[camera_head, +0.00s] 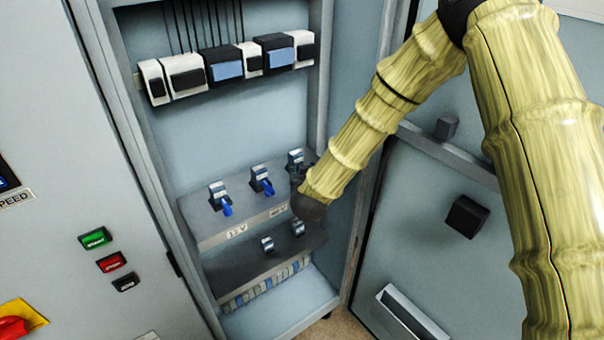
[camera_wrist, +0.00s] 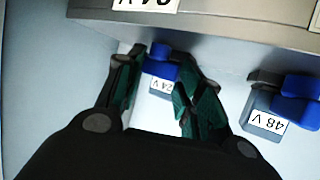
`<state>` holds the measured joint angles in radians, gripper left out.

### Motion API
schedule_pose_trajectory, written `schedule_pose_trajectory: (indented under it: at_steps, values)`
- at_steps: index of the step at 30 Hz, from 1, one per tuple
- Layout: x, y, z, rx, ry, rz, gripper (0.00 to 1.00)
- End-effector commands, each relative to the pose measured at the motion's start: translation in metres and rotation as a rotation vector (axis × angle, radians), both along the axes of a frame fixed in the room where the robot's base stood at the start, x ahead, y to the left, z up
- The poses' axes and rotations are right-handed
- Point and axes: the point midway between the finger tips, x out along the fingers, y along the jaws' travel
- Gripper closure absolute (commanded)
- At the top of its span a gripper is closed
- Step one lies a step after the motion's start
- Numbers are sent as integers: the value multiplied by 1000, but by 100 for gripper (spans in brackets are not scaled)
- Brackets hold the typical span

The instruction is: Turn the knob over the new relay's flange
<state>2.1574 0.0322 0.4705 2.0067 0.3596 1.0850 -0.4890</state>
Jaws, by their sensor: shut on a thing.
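A 48 V relay (camera_wrist: 268,120) with a blue knob stands close beside my gripper. Two relays with blue knobs, left (camera_head: 221,197) and middle (camera_head: 262,181), stand on the shelf. Below is a dark ledge (camera_head: 235,272) with metal clips. The cabinet door (camera_head: 445,260) stands open at right.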

Motion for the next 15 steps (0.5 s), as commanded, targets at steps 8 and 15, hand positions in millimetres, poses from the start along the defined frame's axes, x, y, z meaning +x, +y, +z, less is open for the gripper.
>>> schedule_pose_trajectory:
  at_steps: [8, 15]
  values:
    - [4, -9, 1, -4, -5, -16, 87]
    - [4, -9, 1, -4, -6, -16, 51]
